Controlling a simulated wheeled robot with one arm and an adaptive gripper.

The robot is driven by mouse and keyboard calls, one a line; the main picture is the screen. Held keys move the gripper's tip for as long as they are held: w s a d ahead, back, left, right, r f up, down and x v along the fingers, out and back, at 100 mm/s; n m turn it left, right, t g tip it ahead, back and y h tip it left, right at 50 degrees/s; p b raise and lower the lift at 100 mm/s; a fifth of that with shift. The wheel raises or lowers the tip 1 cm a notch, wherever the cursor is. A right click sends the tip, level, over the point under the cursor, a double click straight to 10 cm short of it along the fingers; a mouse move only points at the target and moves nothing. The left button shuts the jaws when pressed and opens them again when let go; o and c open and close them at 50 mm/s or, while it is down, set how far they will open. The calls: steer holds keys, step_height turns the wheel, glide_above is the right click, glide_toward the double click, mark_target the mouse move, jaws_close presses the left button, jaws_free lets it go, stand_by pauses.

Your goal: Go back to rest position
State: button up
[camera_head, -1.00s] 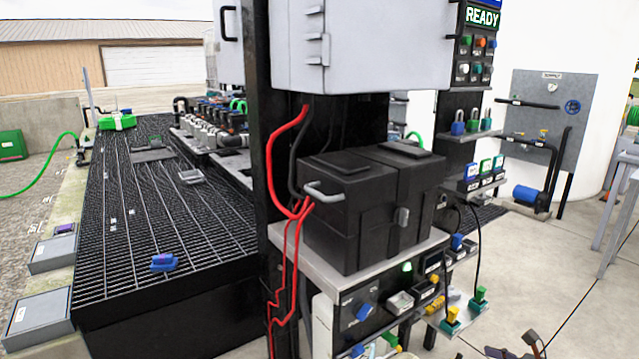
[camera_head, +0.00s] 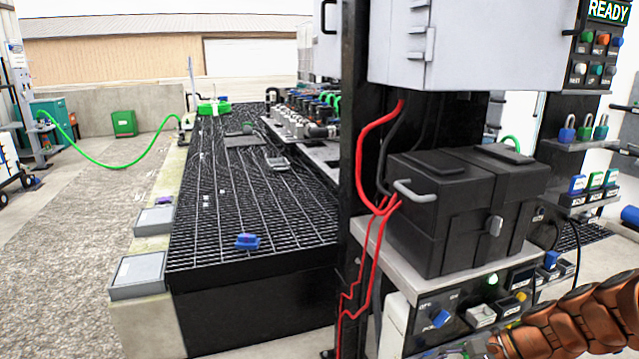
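A copper-brown ribbed part, which looks like part of my arm, reaches in from the lower right corner. It covers the right end of the lower control panel (camera_head: 440,318). No gripper fingers can be made out, and I cannot see anything held.
A black case (camera_head: 450,215) sits on a grey shelf under a grey cabinet (camera_head: 465,45), with red cables beside it. A black grated platform (camera_head: 230,200) runs back on the left, with a blue item (camera_head: 247,241) on it. Gravel ground (camera_head: 85,240) at the left is open.

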steer(key=s+a+r+n+g+h, duration=0.2)
steer(key=s+a+n+g+h, duration=0.2)
steer(key=s+a+n, duration=0.5)
steer(key=s+d+r+n+g+h, duration=0.1)
steer(key=s+n+h, duration=0.2)
steer(key=s, duration=0.3)
steer(key=s+d+n+h, duration=0.2)
steer(key=s+n, duration=0.1)
steer(key=s, duration=0.4)
steer(key=s+p+v, duration=0.2)
steer(key=p+v, duration=0.8)
steer(key=v, duration=0.1)
steer(key=s+r+p+v, duration=0.1)
steer(key=s+p+v, duration=0.1)
steer(key=p+v, duration=0.9)
steer(key=shift+s+a+t, duration=0.3)
steer(key=shift+s, duration=0.4)
